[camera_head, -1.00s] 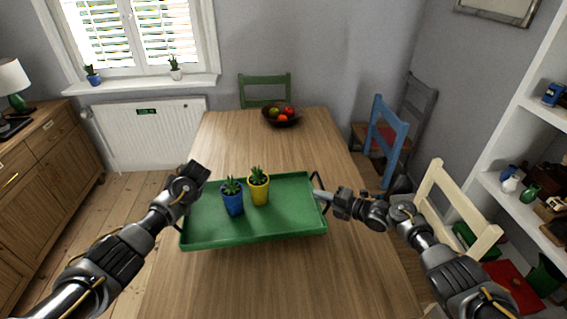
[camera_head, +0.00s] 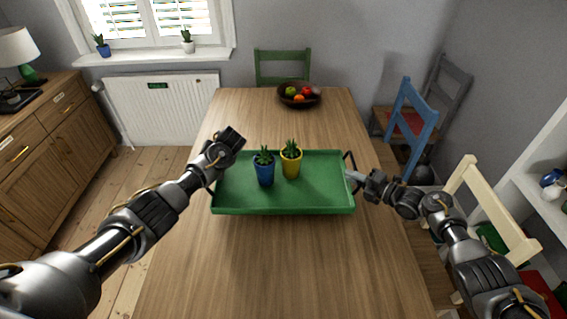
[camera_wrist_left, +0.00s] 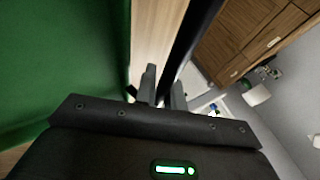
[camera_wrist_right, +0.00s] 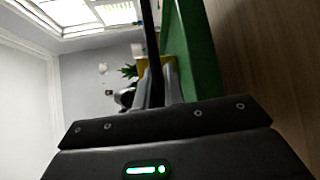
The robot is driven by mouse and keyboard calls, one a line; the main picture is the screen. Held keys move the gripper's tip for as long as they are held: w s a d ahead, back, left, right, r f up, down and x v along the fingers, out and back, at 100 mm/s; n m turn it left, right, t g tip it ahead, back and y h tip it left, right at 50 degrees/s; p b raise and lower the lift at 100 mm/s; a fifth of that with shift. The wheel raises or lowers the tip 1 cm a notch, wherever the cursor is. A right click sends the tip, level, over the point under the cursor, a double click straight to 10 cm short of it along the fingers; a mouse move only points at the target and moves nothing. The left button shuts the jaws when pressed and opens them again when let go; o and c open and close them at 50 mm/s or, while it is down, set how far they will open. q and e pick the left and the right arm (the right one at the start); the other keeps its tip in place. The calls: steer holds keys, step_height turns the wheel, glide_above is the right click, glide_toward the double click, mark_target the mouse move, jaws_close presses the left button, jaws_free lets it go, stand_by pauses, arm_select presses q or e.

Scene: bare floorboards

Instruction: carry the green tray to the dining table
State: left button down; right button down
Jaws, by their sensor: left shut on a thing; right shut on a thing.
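The green tray (camera_head: 320,190) is over the dining table (camera_head: 290,260), level, with a blue potted plant (camera_head: 265,172) and a yellow potted plant (camera_head: 291,164) upright on it. I cannot tell whether its underside touches the wood. My left gripper (camera_wrist_left: 162,95) is shut on the tray's dark left handle (camera_wrist_left: 185,40); in the head view my own wrist covers the grip. My right gripper (camera_head: 352,175) is shut on the right handle (camera_head: 349,160). The right wrist view shows this handle (camera_wrist_right: 149,40) between the fingers.
A fruit bowl (camera_head: 299,95) stands at the table's far end. A green chair (camera_head: 283,66) is behind it, with a blue chair (camera_head: 411,120) and a cream chair (camera_head: 490,205) along the right side. Bare tabletop lies in front of and behind the tray.

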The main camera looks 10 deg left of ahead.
mark_target(351, 189)
arm_select(q)
steer(key=shift+w+f, duration=0.15)
steer(key=shift+f, duration=0.4)
arm_select(e)
steer(key=shift+w+d+f, duration=0.2)
steer(key=shift+f, duration=0.3)
arm_select(q)
steer(key=shift+r, duration=0.1)
arm_select(e)
steer(key=shift+s, duration=0.15)
arm_select(q)
steer(key=shift+f+b, duration=0.2)
steer(key=shift+b, duration=0.15)
arm_select(e)
steer(key=shift+f, duration=0.1)
